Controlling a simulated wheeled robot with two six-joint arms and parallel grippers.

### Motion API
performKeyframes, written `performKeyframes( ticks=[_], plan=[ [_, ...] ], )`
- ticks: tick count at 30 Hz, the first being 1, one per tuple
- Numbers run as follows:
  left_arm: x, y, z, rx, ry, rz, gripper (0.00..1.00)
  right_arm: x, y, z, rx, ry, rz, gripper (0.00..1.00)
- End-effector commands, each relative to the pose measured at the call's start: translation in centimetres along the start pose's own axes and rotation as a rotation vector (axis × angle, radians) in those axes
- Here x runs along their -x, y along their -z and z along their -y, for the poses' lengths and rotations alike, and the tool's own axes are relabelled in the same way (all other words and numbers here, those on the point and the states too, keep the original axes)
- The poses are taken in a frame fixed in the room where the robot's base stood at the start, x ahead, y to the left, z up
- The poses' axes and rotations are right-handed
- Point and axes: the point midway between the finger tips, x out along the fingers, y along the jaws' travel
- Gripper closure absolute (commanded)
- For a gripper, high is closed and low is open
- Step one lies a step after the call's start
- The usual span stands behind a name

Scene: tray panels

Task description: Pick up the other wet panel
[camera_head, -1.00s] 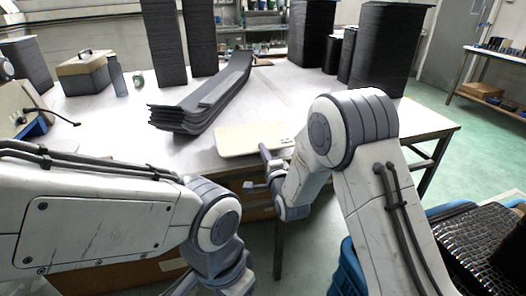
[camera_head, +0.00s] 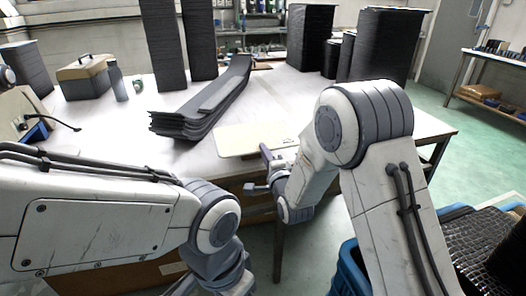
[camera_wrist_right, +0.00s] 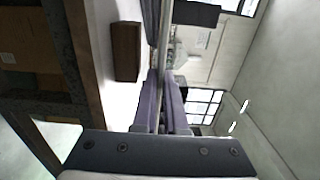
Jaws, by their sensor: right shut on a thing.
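A flat cream panel (camera_head: 240,139) shows at the front edge of the white table in the head view. My right gripper (camera_head: 266,152) is at its near right side, with the fingers overlapping it. In the right wrist view the two fingers of this gripper (camera_wrist_right: 162,100) are close together on a thin strip (camera_wrist_right: 166,35), which looks like the panel seen edge-on. I cannot tell whether the panel touches the table. My left arm comes in from the left and its gripper is not visible.
A stack of dark curved panels (camera_head: 190,116) lies on the table (camera_head: 150,80) behind the cream panel. Tall dark stacks (camera_head: 165,45) stand at the back. A toolbox (camera_head: 84,78) and bottle (camera_head: 117,82) stand left. A blue crate (camera_head: 349,270) is low at right.

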Motion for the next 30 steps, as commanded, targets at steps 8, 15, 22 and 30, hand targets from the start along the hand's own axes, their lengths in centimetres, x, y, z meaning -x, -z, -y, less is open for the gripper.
performKeyframes(
  ticks=[8,15,22,30],
  plan=[
    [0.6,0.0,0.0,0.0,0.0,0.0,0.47,3.1,0.0,1.7,0.0,0.002,0.0,1.0],
    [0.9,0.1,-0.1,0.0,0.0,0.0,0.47,5.5,0.0,2.9,0.0,0.002,0.0,1.0],
    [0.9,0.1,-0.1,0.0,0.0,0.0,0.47,6.2,0.0,3.1,0.0,0.002,0.0,1.0],
    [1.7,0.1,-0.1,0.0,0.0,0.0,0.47,6.2,0.2,3.7,0.0,0.001,-0.004,1.0]
  ],
)
